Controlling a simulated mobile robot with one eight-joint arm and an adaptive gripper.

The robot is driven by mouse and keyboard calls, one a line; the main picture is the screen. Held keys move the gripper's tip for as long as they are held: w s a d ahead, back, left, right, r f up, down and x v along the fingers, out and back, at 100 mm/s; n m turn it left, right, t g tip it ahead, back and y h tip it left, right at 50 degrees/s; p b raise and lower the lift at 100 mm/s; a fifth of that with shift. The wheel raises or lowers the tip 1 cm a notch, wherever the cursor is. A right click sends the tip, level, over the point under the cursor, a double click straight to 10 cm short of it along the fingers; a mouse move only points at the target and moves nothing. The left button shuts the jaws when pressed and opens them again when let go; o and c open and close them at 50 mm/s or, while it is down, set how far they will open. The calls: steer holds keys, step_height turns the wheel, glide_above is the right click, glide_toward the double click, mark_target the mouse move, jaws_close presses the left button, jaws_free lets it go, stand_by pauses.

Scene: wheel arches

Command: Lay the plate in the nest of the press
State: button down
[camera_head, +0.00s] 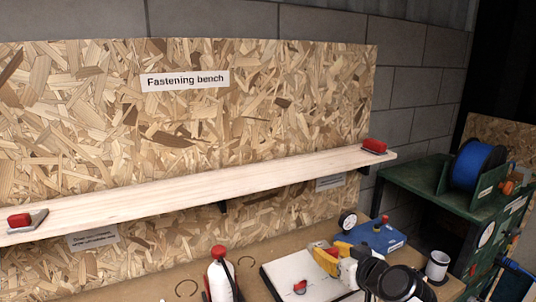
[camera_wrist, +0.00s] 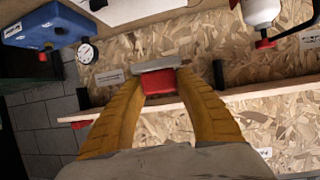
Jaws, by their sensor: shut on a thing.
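My gripper (camera_head: 330,258) has yellow fingers and hangs over the bench at the lower right of the head view. In the wrist view my gripper (camera_wrist: 160,78) is shut on a grey plate (camera_wrist: 158,64) with a red block-like handle, held between the fingertips. Two similar red-handled plates lie on the shelf, one at the left end (camera_head: 27,220) and one at the right end (camera_head: 374,146). I cannot clearly identify the press or its nest.
A blue unit (camera_head: 372,238) with a dial gauge (camera_head: 347,220) stands behind my gripper. A white board (camera_head: 285,270) lies on the bench (camera_head: 180,277). A white bottle (camera_head: 220,280) with a red top stands left. The wooden shelf (camera_head: 190,189) spans the backboard. A green stand (camera_head: 430,185) is at right.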

steer(key=s+d+f+b, duration=0.1)
steer(key=d+f+b, duration=0.1)
steer(key=f, duration=0.3)
steer(key=shift+d+f, duration=0.2)
steer(key=shift+d, duration=0.6)
